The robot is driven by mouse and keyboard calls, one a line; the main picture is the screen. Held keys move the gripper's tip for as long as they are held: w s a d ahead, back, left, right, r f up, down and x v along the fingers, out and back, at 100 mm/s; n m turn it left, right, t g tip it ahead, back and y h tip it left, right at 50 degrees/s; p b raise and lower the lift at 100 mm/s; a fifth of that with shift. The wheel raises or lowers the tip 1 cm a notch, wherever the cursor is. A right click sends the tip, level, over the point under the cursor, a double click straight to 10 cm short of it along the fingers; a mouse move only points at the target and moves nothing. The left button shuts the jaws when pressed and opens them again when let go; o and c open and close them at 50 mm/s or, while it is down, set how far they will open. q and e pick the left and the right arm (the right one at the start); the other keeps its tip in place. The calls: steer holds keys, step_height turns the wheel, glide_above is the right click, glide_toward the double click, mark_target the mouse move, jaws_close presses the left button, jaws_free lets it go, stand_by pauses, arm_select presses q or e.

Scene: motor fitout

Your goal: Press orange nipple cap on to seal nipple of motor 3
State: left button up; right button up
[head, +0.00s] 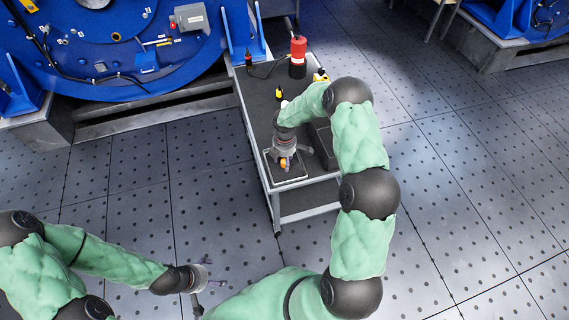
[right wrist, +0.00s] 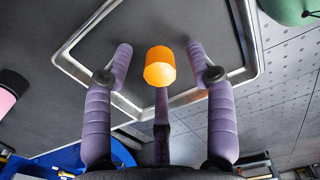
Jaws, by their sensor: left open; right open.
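The orange nipple cap (right wrist: 160,67) is in the middle of the right wrist view, in front of a tray's dark floor. It also shows as a small orange spot in the head view (head: 284,163). My right gripper (head: 287,166) is open over the tray, with its purple fingers spread around the cap. Two fingers stand apart from the cap on either side; the third is partly behind it. My left gripper (head: 207,284) is open and empty above the floor at the lower left. A large blue motor (head: 120,50) stands at the upper left; I cannot tell its number or see its nipple.
The grey cart (head: 262,112) carries the metal-rimmed tray (head: 289,183), a red canister (head: 298,57), small yellow-and-black bottles (head: 279,93) and a dark box (head: 324,143) beside my right arm. Another blue machine (head: 510,20) stands at the upper right. The tiled floor is clear.

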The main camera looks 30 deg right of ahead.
steer(key=c, duration=0.9)
steer(key=shift+o, duration=0.2)
steer(key=shift+r, duration=0.15)
